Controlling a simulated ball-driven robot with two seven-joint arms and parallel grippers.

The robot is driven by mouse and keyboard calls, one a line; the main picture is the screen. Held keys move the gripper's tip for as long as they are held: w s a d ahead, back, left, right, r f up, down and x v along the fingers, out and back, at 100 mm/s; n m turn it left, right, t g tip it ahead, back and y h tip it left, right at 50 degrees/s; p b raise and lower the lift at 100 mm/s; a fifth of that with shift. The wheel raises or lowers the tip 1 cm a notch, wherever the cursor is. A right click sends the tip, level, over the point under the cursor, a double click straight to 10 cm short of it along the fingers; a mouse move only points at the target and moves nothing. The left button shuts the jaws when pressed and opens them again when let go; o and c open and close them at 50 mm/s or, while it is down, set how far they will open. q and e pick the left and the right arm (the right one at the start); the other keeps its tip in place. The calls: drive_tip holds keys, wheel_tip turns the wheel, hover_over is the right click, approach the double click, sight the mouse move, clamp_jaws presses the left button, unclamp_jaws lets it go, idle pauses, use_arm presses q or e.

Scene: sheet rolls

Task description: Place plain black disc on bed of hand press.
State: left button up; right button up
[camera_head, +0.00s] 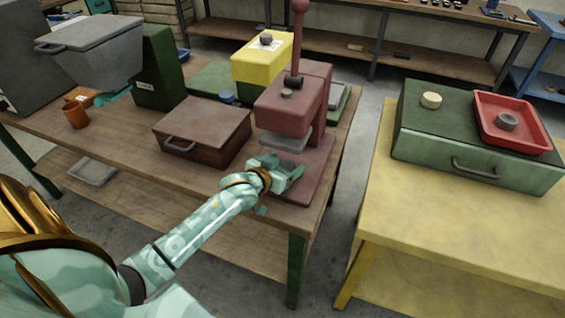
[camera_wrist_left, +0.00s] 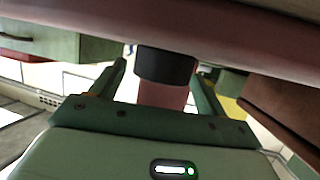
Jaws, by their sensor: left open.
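The dark red hand press (camera_head: 290,108) stands on the wooden bench, its lever up and a grey plate under its head. My left gripper (camera_head: 283,176) reaches in low at the press bed (camera_head: 314,168). In the left wrist view, which looks upside down, the plain black disc (camera_wrist_left: 167,66) sits against the reddish bed surface (camera_wrist_left: 180,22). It is between the two open fingers of my left gripper (camera_wrist_left: 160,75), with a slight gap on at least one side. In the head view my gripper hides the disc. My right gripper is not in view.
A brown case (camera_head: 203,132) lies left of the press, with a yellow box (camera_head: 262,65) behind. A grey bin and an orange cup (camera_head: 75,114) are further left. Across a gap, a yellow table (camera_head: 450,225) holds a green drawer box and a red tray (camera_head: 540,137).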

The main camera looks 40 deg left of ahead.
use_arm(q)
drive_tip(key=shift+r, duration=0.15)
drive_tip(key=p+v, duration=0.4)
drive_tip(key=v, duration=0.8)
drive_tip(key=shift+r, duration=0.4)
